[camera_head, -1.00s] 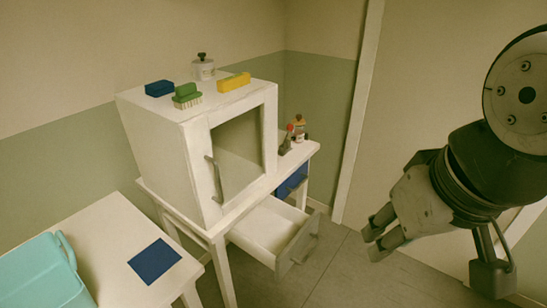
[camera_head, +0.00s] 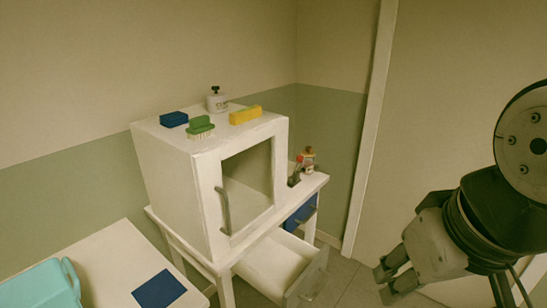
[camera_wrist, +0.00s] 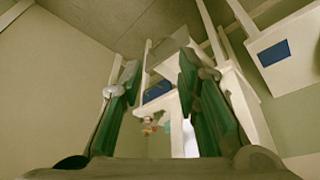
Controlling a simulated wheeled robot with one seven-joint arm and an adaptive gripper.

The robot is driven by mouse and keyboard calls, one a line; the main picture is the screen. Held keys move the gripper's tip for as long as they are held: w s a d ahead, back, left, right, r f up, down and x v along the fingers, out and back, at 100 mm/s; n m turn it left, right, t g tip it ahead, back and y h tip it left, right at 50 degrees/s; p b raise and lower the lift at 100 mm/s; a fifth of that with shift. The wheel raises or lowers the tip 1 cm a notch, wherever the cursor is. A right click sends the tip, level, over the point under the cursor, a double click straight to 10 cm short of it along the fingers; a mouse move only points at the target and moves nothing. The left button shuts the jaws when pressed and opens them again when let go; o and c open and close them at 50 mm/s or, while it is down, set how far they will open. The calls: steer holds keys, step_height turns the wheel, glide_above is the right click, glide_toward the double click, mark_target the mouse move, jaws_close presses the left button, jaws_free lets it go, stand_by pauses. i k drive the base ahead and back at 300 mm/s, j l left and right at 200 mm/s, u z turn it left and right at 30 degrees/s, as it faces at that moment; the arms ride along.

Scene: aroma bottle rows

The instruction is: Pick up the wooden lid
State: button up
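I cannot make out a wooden lid for certain in either view. A small bottle with a brownish top (camera_head: 308,161) stands on the table to the right of the white cabinet, in the head view; whether that top is wood is too small to tell. My gripper (camera_head: 384,284) hangs at the lower right of the head view, well to the right of the cabinet and apart from everything. In the wrist view its two green-padded fingers are spread, with nothing between them. Small coloured items (camera_wrist: 150,129) show blurred beyond them.
The white cabinet (camera_head: 178,185) carries a blue block (camera_head: 174,119), green brush (camera_head: 200,126), yellow block (camera_head: 245,115) and white jar (camera_head: 217,103). An open drawer (camera_head: 318,275) juts out below. A side table (camera_head: 105,262) holds a turquoise container (camera_head: 40,288) and blue mat (camera_head: 159,289).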

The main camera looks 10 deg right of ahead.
mark_target(308, 152)
steer(key=i+j+z, duration=0.15)
steer(key=i, duration=0.35)
steer(key=i+j+z, duration=0.15)
steer(key=i+j, duration=0.2)
steer(key=i, duration=0.15)
